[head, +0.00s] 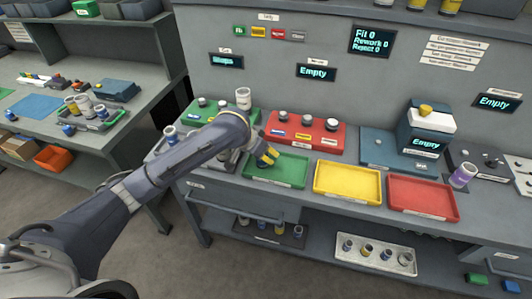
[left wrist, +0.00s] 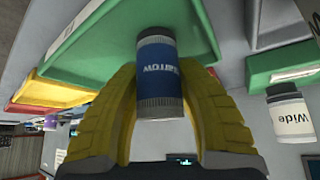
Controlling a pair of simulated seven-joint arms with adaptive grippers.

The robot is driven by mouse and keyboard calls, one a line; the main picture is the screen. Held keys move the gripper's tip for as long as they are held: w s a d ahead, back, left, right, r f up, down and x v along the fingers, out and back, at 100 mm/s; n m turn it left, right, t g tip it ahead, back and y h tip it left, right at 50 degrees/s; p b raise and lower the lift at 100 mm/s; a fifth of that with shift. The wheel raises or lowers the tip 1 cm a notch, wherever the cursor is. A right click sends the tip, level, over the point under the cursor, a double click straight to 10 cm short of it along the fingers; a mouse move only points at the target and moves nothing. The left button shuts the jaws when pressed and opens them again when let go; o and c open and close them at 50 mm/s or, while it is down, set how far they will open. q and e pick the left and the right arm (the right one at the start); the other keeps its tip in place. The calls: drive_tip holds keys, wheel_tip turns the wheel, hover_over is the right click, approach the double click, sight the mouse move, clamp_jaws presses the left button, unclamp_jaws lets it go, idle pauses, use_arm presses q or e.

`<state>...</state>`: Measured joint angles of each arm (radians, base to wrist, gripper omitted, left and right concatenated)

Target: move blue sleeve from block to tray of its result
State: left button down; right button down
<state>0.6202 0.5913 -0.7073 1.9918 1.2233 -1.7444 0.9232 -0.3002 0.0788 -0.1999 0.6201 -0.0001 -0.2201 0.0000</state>
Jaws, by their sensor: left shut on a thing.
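My left gripper (head: 266,156) has yellow fingers and is over the left end of the green tray (head: 288,171). In the left wrist view it is shut on the blue sleeve (left wrist: 156,65), which has dark ribbed ends and a white word on its band. The green tray's edge (left wrist: 95,48) shows behind the sleeve there; I cannot tell the gap between them. In the head view the sleeve is mostly hidden by the fingers. The yellow tray (head: 347,184) and red tray (head: 423,198) stand to the right and look empty. My right gripper is not in view.
Behind the trays stand a green block (head: 215,112) and a red block (head: 305,131) with knobs. A white sleeve (head: 243,98) stands by the green block. A purple-banded sleeve (head: 463,175) is at the right. The wall display (head: 372,41) reads Fit 0, Rework 0, Reject 0.

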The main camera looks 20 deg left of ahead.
use_arm(q)
drive_tip(key=shift+f, duration=0.15)
drive_tip(key=c, duration=1)
unclamp_jaws()
drive_tip(key=shift+r, duration=0.4)
drive_tip(key=v, duration=1.1)
drive_tip(key=shift+s+r, duration=0.25)
drive_tip(key=shift+a, duration=0.1)
